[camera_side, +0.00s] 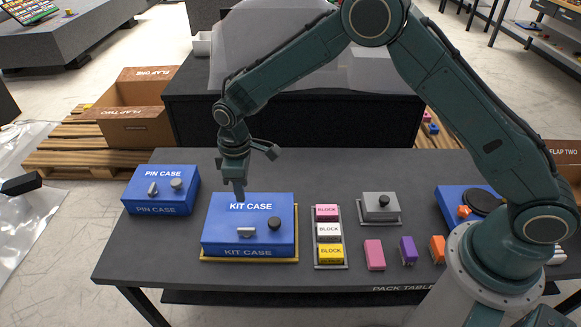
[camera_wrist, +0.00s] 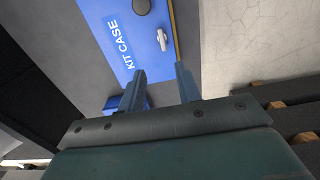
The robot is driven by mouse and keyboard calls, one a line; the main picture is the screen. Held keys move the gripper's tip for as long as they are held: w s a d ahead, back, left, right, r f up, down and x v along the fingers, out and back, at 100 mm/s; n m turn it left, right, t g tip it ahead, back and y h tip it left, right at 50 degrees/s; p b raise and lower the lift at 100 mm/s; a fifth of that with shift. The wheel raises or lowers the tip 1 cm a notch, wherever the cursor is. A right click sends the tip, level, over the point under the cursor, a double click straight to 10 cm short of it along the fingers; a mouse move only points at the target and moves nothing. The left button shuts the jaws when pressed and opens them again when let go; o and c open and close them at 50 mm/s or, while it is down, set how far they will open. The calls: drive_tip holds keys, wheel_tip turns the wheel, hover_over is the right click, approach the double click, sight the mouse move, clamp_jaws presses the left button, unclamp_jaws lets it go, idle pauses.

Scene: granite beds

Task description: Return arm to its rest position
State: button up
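My gripper (camera_side: 238,190) hangs pointing down above the back edge of the blue kit case (camera_side: 222,232) in the side view. In the wrist view its two fingers (camera_wrist: 160,85) stand apart with nothing between them. The kit case (camera_wrist: 143,45) shows beyond the fingertips, with its lid down, a black knob and a white latch. In the side view the case sits in a yellow-edged tray. My arm reaches from the base at the lower right, across the table to the left.
On the pack table (camera_side: 120,235) stand a blue pin case (camera_side: 150,208), a tray of pink, white and yellow blocks (camera_side: 329,233), a grey knobbed box (camera_side: 380,207), and loose pink (camera_side: 374,254), purple (camera_side: 408,250) and orange (camera_side: 437,248) blocks. An open carton (camera_side: 140,125) is behind left.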

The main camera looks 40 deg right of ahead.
drive_tip(key=s+d+r+m+t, duration=0.1)
drive_tip(key=s+d+r, duration=0.3)
drive_tip(key=r, duration=0.3)
drive_tip(key=s+d+r+m+t, duration=0.1)
drive_tip(key=s+d+r+m, duration=0.15)
drive_tip(key=r, duration=0.55)
drive_tip(key=s+d+r+m, duration=0.1)
drive_tip(key=s+d+r, duration=0.3)
drive_tip(key=r, duration=0.3)
drive_tip(key=s+d+r+m+t, duration=0.1)
drive_tip(key=s+d, duration=0.1)
drive_tip(key=s, duration=0.5)
drive_tip(key=s+d+r+m+t, duration=0.1)
drive_tip(key=s+d+r+m, duration=0.1)
drive_tip(key=s, duration=0.5)
drive_tip(key=s+d+r+m+t, duration=0.1)
drive_tip(key=s+d, duration=0.3)
drive_tip(key=s, duration=0.4)
drive_tip(key=shift+r, duration=0.35)
drive_tip(key=shift+w+m, duration=0.1)
drive_tip(key=shift+m, duration=0.15)
